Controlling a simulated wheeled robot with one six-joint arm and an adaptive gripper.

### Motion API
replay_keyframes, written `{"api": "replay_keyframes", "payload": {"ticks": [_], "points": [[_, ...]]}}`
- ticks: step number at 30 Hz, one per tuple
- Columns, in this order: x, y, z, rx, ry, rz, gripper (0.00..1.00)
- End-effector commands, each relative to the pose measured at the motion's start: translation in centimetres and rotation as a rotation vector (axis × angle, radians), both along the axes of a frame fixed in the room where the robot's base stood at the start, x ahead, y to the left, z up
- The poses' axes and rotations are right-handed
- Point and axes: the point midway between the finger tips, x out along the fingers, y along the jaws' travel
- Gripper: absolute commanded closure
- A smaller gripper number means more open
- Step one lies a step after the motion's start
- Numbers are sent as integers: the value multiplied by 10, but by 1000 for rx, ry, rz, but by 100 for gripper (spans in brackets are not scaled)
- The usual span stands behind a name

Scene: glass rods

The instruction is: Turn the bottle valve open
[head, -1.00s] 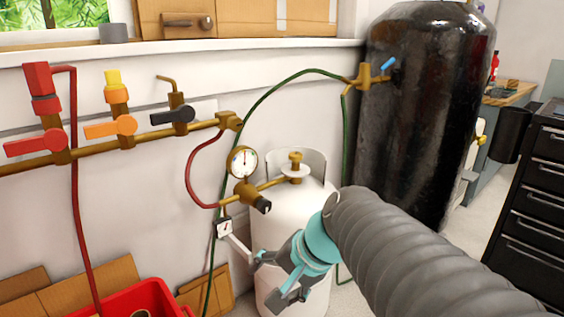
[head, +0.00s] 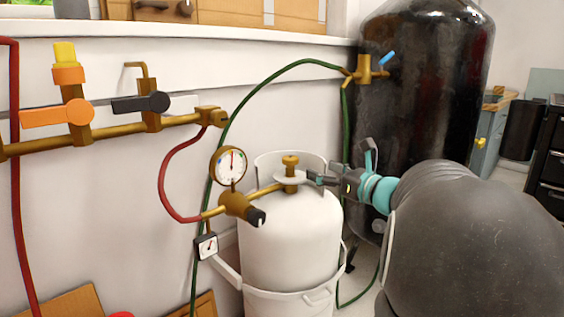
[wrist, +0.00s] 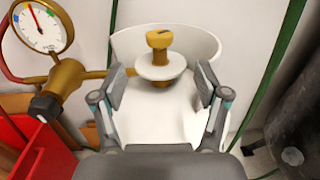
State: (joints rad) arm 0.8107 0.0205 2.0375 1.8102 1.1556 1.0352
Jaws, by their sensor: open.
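The white gas bottle (head: 290,245) stands upright against the wall, with a pale collar behind its top. Its brass bottle valve (head: 290,162) rises from the top with a white round disc (head: 289,179) around it. In the wrist view the valve knob (wrist: 160,39) and the disc (wrist: 160,66) are upright, centred beyond and between the fingers. My gripper (head: 334,174) is at the right of the valve, at about disc height. In the wrist view my gripper (wrist: 160,88) is open and empty, one finger on each side. I cannot tell whether a finger touches the disc.
A pressure gauge (head: 231,165) and a regulator with a black knob (head: 240,207) sit left of the valve. Brass pipe with an orange lever (head: 57,114) and a black lever (head: 141,103) runs along the wall. A large black tank (head: 425,100) stands behind my arm.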

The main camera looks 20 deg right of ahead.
Motion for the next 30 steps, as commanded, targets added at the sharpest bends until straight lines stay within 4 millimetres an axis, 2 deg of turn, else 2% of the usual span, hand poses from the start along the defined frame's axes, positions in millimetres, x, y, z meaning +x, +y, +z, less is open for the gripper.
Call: {"api": "replay_keyframes", "payload": {"ticks": [12, 18, 24, 30], "points": [[74, 24, -2, -2, 1, 6, 26], [102, 33, -1, -3, 2, 5, 26], [115, 37, -1, -4, 2, 5, 26], [117, 37, -1, -4, 2, 4, 26]]}}
